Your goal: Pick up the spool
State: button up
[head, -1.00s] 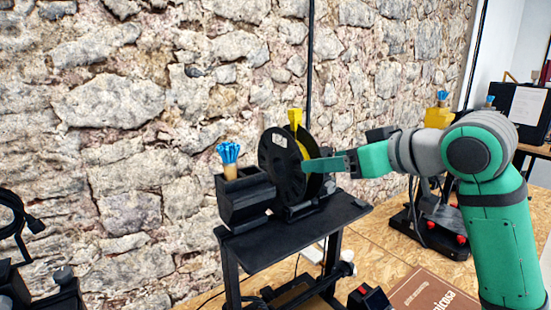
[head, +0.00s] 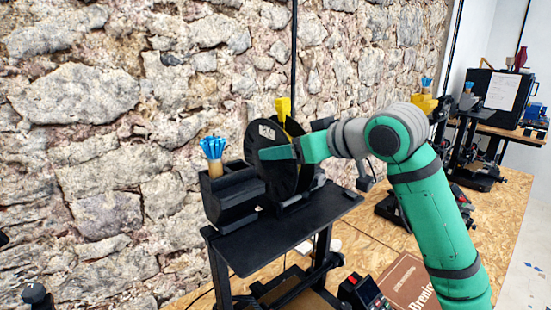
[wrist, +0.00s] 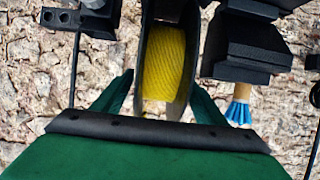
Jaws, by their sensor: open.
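The spool (head: 282,181) has black round flanges and stands upright on a black printer frame in the head view. In the wrist view its yellow winding (wrist: 172,62) shows between the two flanges. My gripper (head: 264,153) is open, and a green finger overlaps the near flange in the head view. In the wrist view the green fingers of my gripper (wrist: 164,82) lie on either side of the spool, outside its flanges. I cannot tell whether they touch it. The far side of the spool is hidden.
A black holder (head: 232,194) with a blue-tufted brush (head: 213,148) stands just left of the spool. A yellow piece (head: 283,107) rises behind the spool. A stone wall (head: 120,130) is close behind. More equipment stands on the wooden bench (head: 375,240) to the right.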

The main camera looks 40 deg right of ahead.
jog(key=shift+x, duration=2)
jog(key=shift+c, duration=0.3)
jog(key=shift+s+d, duration=0.1)
jog(key=shift+s, duration=0.05)
jog(key=c, duration=1.5)
jog(key=shift+o, duration=0.2)
jog(key=shift+r, duration=0.6)
notch_tip(320, 180, up, 2)
jog(key=s+r, duration=0.2)
jog(key=s+d+r, duration=0.1)
jog(key=s+r, duration=0.1)
jog(key=r, duration=0.1)
jog(key=shift+r, duration=0.15)
jog(key=d+v, duration=0.1)
jog(key=v, duration=0.9)
jog(key=shift+d+r, duration=0.4)
